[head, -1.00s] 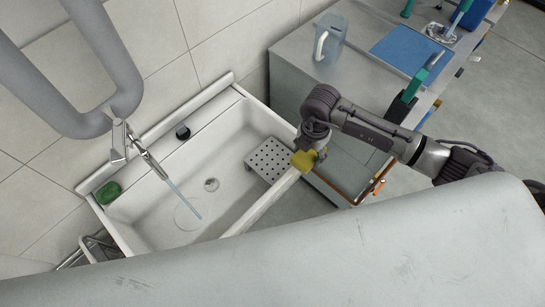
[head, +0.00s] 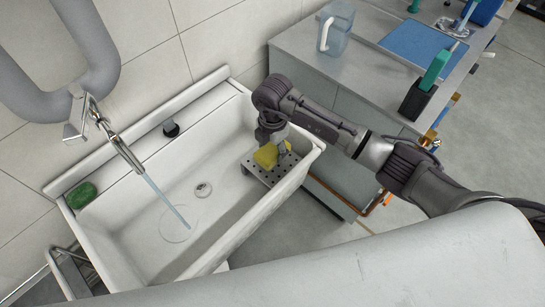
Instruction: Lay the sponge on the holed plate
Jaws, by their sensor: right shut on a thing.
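The yellow sponge (head: 266,156) is in my right gripper (head: 273,146), which is shut on it. The gripper and sponge are over the holed plate (head: 256,174), a grey perforated plate at the right end of the white sink (head: 155,243). The sponge hides part of the plate, and I cannot tell whether it touches the plate or is held just above it. My left gripper is not in view.
Water runs from the faucet (head: 122,148) into the sink at left. A green object (head: 81,195) lies on the sink's left rim. A grey counter with a clear jug (head: 337,28) and a blue mat (head: 417,45) stands at right.

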